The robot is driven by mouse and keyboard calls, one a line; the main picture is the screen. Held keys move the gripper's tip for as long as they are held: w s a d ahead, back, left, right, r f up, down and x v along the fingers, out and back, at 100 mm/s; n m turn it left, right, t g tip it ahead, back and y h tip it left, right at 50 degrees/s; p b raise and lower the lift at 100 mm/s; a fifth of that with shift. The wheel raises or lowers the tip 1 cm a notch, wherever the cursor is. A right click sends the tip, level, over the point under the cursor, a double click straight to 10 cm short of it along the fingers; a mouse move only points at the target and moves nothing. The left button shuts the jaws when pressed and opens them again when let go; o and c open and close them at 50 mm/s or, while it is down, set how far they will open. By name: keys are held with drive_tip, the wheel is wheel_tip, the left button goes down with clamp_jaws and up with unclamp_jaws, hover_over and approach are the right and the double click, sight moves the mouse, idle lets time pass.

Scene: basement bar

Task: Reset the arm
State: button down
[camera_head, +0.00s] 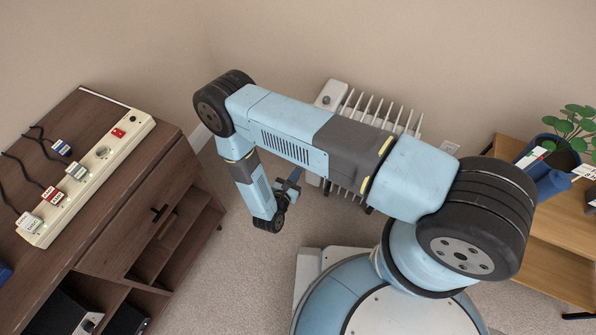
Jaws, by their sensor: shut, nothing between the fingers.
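My blue and black arm (285,123) reaches from its base at the lower right across the picture to an elbow at the upper left. From there the forearm bends down to a black wrist joint. My gripper (293,177) is small in the picture, just right of the wrist, above the carpet and in front of the radiator. It is shut and empty. Its fingertips are hard to make out at this size.
A dark wooden cabinet (172,190) stands at left, bearing a white power strip (92,180) with several labelled plugs. A white radiator (331,95) is behind my arm. At right, a wooden shelf (545,250) holds a potted plant (578,125). Carpet (235,265) between is clear.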

idle(0.4)
drive_tip(key=w+d+r+m+g+h, duration=0.2)
drive_tip(key=w+r+m+g, duration=0.15)
drive_tip(key=r, duration=0.65)
drive_tip(key=w+d+r+m+g+h, duration=0.25)
drive_tip(key=w+r+m, duration=0.25)
drive_tip(key=r, duration=0.4)
drive_tip(key=w+d+r+m+g+h, duration=0.2)
drive_tip(key=w+d+r+m+h, duration=0.15)
drive_tip(key=r, duration=0.65)
drive_tip(key=d+r+m+g+y, duration=0.1)
drive_tip(key=d+r+m+g, duration=0.35)
drive_tip(key=r, duration=0.65)
drive_tip(key=s+d+r+m+g+y, duration=0.2)
drive_tip(key=s+d+r+m+y, duration=0.15)
drive_tip(key=d+r, duration=0.4)
drive_tip(key=s+d+r+m+g+y, duration=0.1)
drive_tip(key=s+d+r+m+y, duration=0.3)
drive_tip(key=r, duration=0.6)
drive_tip(key=s+d+r+m+t+y, duration=0.2)
drive_tip(key=s+r+m, duration=0.2)
drive_tip(key=s+r, duration=0.2)
drive_tip(key=s+d+r+m+t+y, duration=0.3)
drive_tip(key=s+r, duration=0.3)
drive_tip(key=s, duration=0.3)
drive_tip(key=shift+s+d+r+m+t, duration=0.25)
drive_tip(key=shift+s+r+m+t, duration=0.1)
drive_tip(key=shift+r+m, duration=0.05)
